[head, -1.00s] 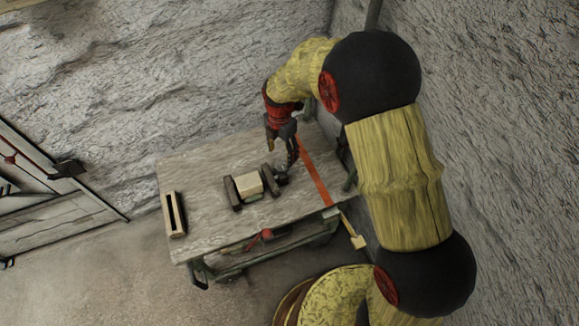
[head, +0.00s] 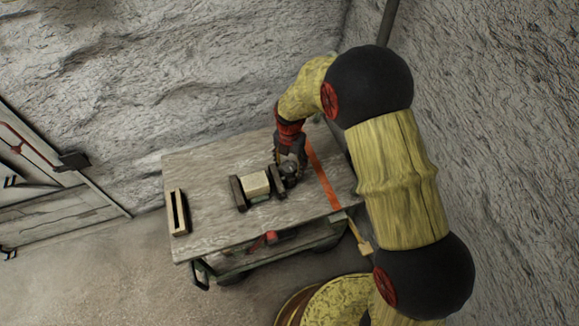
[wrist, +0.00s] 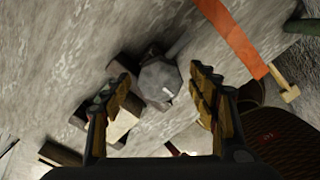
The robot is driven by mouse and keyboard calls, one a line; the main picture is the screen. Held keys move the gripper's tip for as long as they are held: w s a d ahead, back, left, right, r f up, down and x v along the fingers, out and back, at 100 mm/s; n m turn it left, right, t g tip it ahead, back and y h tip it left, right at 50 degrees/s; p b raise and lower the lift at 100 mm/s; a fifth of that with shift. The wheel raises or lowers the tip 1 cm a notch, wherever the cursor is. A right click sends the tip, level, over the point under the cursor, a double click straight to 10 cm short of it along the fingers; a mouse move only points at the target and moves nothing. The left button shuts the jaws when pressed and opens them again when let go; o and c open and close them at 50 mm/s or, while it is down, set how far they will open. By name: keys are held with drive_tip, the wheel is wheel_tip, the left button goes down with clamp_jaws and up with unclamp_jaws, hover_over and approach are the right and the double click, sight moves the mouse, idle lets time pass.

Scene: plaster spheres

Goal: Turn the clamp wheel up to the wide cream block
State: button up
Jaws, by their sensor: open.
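The clamp wheel (wrist: 160,81), grey and many-sided, lies between my open fingers in the wrist view, with space on both sides. In the head view the wheel (head: 289,169) shows just below my gripper (head: 290,158). My gripper (wrist: 160,76) is open and holds nothing. The wide cream block (head: 255,185) sits between the dark left jaw (head: 238,194) and the dark right jaw (head: 277,182) of the clamp. I cannot tell whether the right jaw touches it. In the wrist view my left finger partly hides the cream block (wrist: 121,122).
The grey work table (head: 215,165) has free room left of the clamp. A slotted cream piece (head: 179,212) stands near its left edge. An orange stripe (head: 322,176) crosses the table right of the wheel. Rough walls rise behind and to the right.

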drive_tip(key=shift+c, duration=1.3)
drive_tip(key=c, duration=0.9)
